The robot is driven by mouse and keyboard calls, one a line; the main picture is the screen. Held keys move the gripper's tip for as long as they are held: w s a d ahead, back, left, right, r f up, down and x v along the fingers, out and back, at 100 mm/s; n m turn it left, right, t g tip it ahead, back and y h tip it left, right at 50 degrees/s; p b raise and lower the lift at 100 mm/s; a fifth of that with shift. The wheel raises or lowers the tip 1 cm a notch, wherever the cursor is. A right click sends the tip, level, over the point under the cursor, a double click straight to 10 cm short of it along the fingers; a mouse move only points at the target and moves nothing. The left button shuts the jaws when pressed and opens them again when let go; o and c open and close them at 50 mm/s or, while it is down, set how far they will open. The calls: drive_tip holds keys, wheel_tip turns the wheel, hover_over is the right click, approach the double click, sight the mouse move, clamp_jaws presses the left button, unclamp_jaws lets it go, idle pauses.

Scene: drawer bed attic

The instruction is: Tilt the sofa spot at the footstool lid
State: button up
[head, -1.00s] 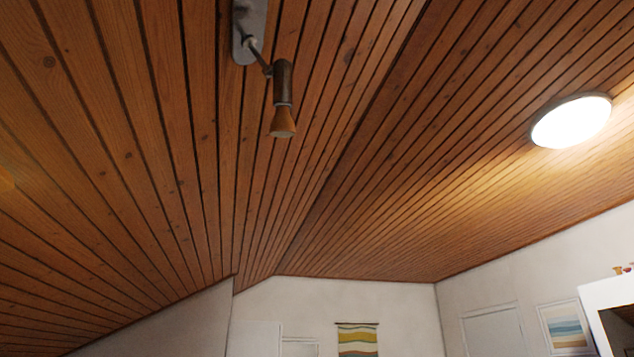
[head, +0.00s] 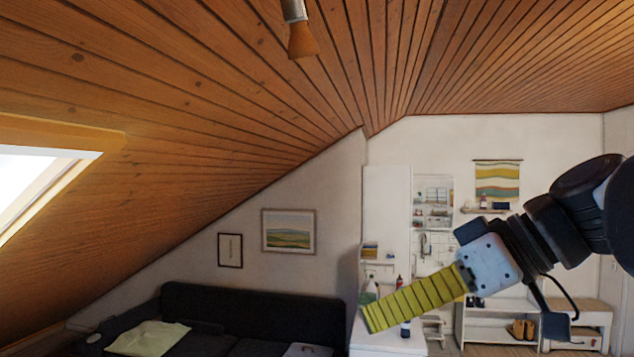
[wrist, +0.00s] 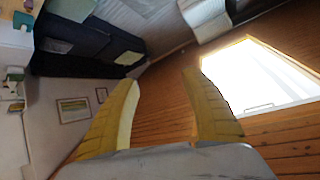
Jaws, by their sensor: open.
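The sofa spot (head: 301,38) hangs from the sloped wooden ceiling at the top of the head view. Its orange-brown conical head points down, and its mount is cut off by the picture's top edge. I cannot pick it out in the wrist view. I cannot identify the footstool lid in either view. My gripper (head: 369,317) reaches in from the right, well below the spot and apart from it. In the wrist view its two yellow fingers (wrist: 160,82) stand wide apart with nothing between them.
The dark sofa (head: 250,315) with a pale green cloth (head: 148,338) stands at lower left; it also shows in the wrist view (wrist: 90,45). A bright skylight (head: 35,180) is in the slope. White shelving (head: 495,325) stands behind my arm. Space below the spot looks clear.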

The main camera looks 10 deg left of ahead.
wheel_tip(320, 180, up, 21)
drive_tip(key=w+a+n+y+p, duration=0.1)
drive_tip(key=a+n+y+p, duration=0.25)
drive_tip(key=p, duration=0.25)
drive_tip(key=n+g+y+p, duration=0.1)
drive_tip(key=n+y+p, duration=0.3)
drive_tip(key=n+p, duration=0.25)
approach(290, 20)
wheel_tip(290, 20, up, 3)
drive_tip(key=shift+m, duration=0.3)
drive_tip(key=p+x, duration=0.2)
drive_tip(key=x, duration=0.8)
drive_tip(key=shift+p, duration=0.35)
